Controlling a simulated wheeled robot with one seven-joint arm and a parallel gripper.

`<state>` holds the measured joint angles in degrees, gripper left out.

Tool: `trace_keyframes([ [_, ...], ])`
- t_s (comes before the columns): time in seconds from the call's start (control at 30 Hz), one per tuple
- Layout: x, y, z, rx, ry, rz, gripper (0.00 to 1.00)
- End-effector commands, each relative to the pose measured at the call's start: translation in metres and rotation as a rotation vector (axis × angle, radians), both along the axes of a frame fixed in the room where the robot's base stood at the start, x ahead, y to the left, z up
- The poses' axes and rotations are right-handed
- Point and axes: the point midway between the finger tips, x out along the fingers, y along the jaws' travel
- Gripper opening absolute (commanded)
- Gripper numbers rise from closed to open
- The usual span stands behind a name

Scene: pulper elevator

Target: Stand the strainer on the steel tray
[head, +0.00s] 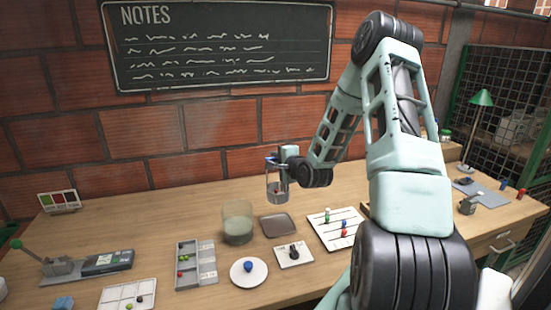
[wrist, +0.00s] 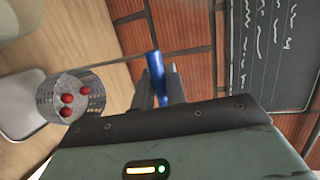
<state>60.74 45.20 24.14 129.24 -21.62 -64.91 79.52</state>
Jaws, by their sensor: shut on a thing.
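The strainer (head: 273,190) is a clear-grey, mesh-walled cup with a blue handle. In the wrist view the strainer (wrist: 93,94) holds several red berries. My gripper (head: 284,157) is shut on the blue handle; the closed fingers (wrist: 160,80) show around it in the wrist view. The strainer hangs about upright in the air above the table. The steel tray (head: 279,224) is a flat grey square tray, lying empty just below the strainer in the head view. Part of the tray (wrist: 18,105) shows beside the strainer in the wrist view.
A translucent greenish vessel (head: 237,226) stands just left of the tray. In front are a white plate (head: 239,272) with a blue item, a small dark item on a white card (head: 280,261), and a grey divided tray (head: 209,270). A white rack (head: 318,231) stands right. The brick wall is behind.

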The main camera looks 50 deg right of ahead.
Motion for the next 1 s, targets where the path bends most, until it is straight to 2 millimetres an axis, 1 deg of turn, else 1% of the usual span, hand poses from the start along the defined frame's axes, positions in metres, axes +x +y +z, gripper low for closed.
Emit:
trace_keyframes([
  [0.03,0.0,0.0,-0.007,0.0,-0.001,0.0,0.0],
  [1.0,0.0,0.0,-0.08,-0.001,-0.001,0.0,0.0],
])
